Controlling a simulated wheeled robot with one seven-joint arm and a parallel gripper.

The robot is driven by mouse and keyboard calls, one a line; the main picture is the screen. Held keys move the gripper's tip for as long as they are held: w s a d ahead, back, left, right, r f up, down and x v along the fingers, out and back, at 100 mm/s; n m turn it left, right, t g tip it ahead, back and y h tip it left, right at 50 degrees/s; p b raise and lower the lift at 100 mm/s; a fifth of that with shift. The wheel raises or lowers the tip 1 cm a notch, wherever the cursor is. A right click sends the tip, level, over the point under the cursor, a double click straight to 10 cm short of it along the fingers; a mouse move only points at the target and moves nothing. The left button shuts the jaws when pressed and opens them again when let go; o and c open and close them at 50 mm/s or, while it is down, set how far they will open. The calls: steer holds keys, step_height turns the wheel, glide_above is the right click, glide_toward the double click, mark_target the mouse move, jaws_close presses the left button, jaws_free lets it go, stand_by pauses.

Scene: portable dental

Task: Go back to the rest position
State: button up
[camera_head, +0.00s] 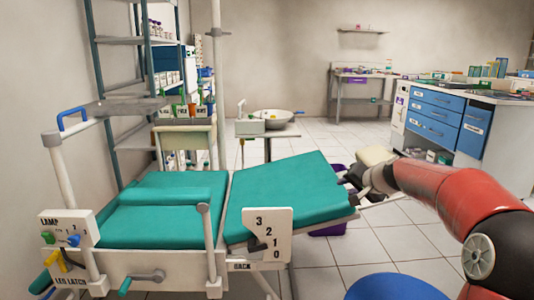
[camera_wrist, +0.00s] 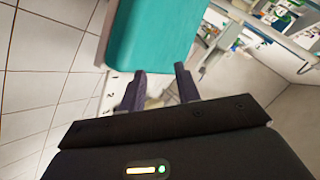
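My gripper (camera_wrist: 159,86) shows in the wrist view with its two dark fingers apart and nothing clearly held between them. A pale area lies behind the gap. In the head view my red arm (camera_head: 445,195) reaches in from the right, and its wrist end is beside the right end of the teal dental chair. The fingers are too small to make out there. The chair's raised teal section (camera_head: 285,195) slopes up toward my wrist. A teal cushion (camera_wrist: 150,35) also fills the top middle of the wrist view, just beyond the fingers. I cannot tell whether they touch.
A side panel marked 3 2 1 0 (camera_head: 268,232) is on the chair's near side. A blue round seat (camera_head: 395,287) is at the bottom, below my arm. Blue-drawer cabinets (camera_head: 440,112) stand right. Tiled floor is open behind.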

steer(key=s+a+n+g, duration=0.2)
steer(key=s+a+n, duration=0.1)
steer(key=s+a, duration=0.5)
steer(key=s+f+n+g+h, duration=0.1)
steer(key=s+f, duration=0.2)
steer(key=s, duration=1.3)
steer(key=s+f+n+g+h, duration=0.2)
steer(key=s+f, duration=0.1)
steer(key=s, duration=1.4)
steer(key=shift+s+a+f+h, duration=0.3)
steer(key=shift+a, duration=0.1)
steer(key=shift+d, duration=0.1)
